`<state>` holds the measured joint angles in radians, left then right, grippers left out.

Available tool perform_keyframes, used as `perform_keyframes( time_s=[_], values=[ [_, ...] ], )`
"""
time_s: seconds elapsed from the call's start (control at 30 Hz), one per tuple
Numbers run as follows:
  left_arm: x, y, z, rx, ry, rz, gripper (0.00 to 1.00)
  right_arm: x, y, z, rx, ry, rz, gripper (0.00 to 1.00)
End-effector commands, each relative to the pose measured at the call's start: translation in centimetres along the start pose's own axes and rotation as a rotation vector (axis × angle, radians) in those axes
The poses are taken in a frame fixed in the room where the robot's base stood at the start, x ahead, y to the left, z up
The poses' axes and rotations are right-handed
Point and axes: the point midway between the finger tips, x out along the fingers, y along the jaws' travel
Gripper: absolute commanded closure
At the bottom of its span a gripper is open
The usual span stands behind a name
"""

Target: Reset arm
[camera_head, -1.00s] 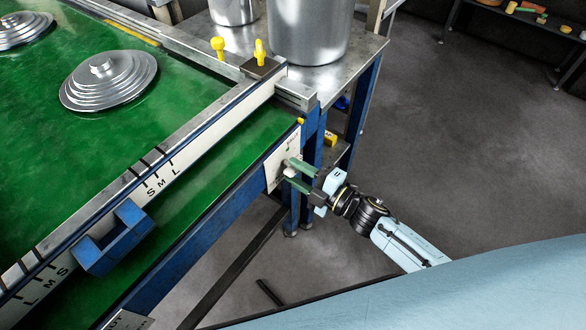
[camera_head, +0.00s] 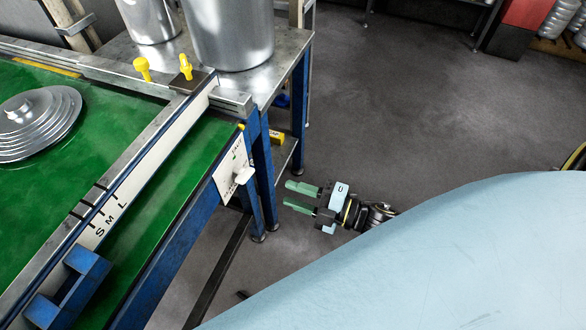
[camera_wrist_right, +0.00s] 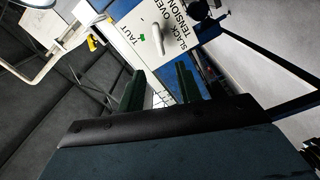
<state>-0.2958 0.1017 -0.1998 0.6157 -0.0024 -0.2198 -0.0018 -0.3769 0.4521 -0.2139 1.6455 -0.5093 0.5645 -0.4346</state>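My right gripper (camera_head: 300,198) is open and empty in the head view, in the free space to the right of the workbench leg. Its two green fingers point left toward a white panel (camera_head: 229,172) with a white lever knob (camera_head: 243,176). The gripper is apart from the knob. In the right wrist view, the green fingers (camera_wrist_right: 160,92) are spread with nothing between them. The panel (camera_wrist_right: 183,22) and its white lever (camera_wrist_right: 158,40) show beyond them, with printed words including TAUT, SLACK and TENSION. My left gripper is in neither view.
The green-topped bench (camera_head: 180,148) with a blue frame stands at left. It bears a stack of silver lids (camera_head: 62,128) and a blue bracket (camera_head: 72,288). Metal pots (camera_head: 230,35) stand on a side table. The grey floor (camera_head: 400,110) is open at right.

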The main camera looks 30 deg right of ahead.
Motion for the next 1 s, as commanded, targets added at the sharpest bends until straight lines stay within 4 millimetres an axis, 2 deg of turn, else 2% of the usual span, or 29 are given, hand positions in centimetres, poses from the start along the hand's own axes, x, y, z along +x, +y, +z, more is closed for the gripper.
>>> perform_keyframes(
  time_s=[0.27,0.37,0.43,0.47,0.57,0.6,0.67,0.7,0.77,0.8,0.87,0.9,1.0],
  values=[
    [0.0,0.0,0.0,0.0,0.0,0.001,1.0,0.0,-0.1,0.1,0.004,-0.005,-0.002,0.65],
    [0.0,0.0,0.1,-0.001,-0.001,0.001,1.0,-0.3,-1.5,1.3,0.051,-0.059,-0.022,0.65],
    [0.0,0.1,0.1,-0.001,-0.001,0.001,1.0,-1.1,-3.9,3.1,0.129,-0.146,-0.054,0.65],
    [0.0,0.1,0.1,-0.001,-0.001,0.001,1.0,-1.6,-5.2,4.1,0.173,-0.195,-0.072,0.65],
    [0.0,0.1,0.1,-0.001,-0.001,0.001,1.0,-4.2,-11.0,7.3,0.354,-0.398,-0.145,0.65],
    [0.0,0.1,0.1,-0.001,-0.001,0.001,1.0,-5.5,-13.6,8.3,0.433,-0.487,-0.176,0.65],
    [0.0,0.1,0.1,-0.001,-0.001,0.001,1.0,-7.9,-17.5,9.3,0.547,-0.617,-0.222,0.65],
    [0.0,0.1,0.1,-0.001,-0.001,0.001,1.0,-9.5,-20.1,9.6,0.622,-0.704,-0.253,0.65],
    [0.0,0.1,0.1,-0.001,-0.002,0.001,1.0,-12.2,-23.8,9.6,0.73,-0.832,-0.299,0.65],
    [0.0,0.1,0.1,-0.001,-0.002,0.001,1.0,-14.1,-26.2,9.3,0.8,-0.917,-0.33,0.65],
    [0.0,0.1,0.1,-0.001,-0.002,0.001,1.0,-17.0,-29.6,8.3,0.901,-1.042,-0.375,0.65],
    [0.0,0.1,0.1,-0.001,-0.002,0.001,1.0,-18.8,-31.7,7.4,0.962,-1.122,-0.405,0.65],
    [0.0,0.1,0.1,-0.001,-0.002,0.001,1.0,-22.9,-35.7,4.8,1.088,-1.297,-0.471,0.65]
  ],
)
